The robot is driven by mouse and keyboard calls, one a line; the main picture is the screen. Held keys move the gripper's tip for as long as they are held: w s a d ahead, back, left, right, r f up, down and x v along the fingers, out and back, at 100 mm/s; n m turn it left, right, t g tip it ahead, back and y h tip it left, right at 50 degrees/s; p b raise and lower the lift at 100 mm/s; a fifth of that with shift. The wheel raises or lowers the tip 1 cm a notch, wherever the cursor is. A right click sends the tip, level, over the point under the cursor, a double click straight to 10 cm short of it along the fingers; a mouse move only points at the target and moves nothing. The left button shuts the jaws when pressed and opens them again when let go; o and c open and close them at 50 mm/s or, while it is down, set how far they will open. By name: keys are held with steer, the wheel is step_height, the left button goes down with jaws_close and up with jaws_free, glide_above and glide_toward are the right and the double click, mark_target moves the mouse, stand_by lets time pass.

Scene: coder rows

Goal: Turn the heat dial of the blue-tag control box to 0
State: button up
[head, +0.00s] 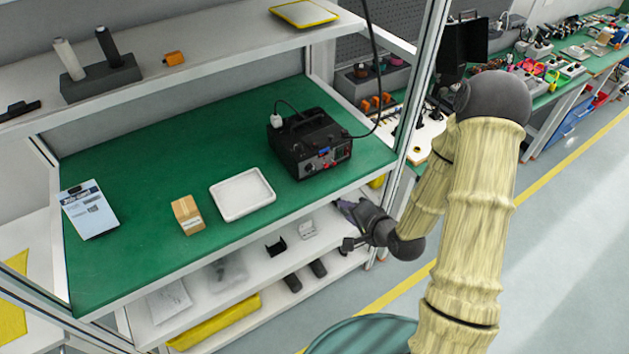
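A black control box (318,146) stands on the right part of the green bench top (140,165). The dial's setting is too small to read. My gripper (346,225) is in front of the bench's near edge, below and right of the box and apart from it. Its two fingers look spread, with nothing between them.
A white tray (243,215), a cardboard box (188,214) and a clipboard (90,210) lie left of the control box. A cable runs up from the box past the frame post (415,90). Shelves (205,312) lie below. Open floor is at right.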

steer(key=m+t+b, duration=0.1)
steer(key=m+t, duration=0.1)
steer(key=m, duration=0.1)
steer(key=f+m+t+y+b, duration=0.1)
steer(key=m+t, duration=0.1)
steer(key=m, duration=0.2)
steer(key=s+a+m+t+y, duration=0.1)
steer(key=m+t, duration=0.1)
steer(key=m, duration=0.1)
steer(key=shift+a+f+b, duration=0.1)
steer(key=shift+f+b, duration=0.25)
steer(key=shift+b, duration=0.05)
steer(key=shift+w, duration=0.1)
steer(key=b, duration=0.8)
glide_toward(312, 172)
steer(key=p+x, duration=0.2)
steer(key=x, duration=0.6)
steer(key=shift+w+r, duration=0.15)
steer(key=shift+w, duration=0.15)
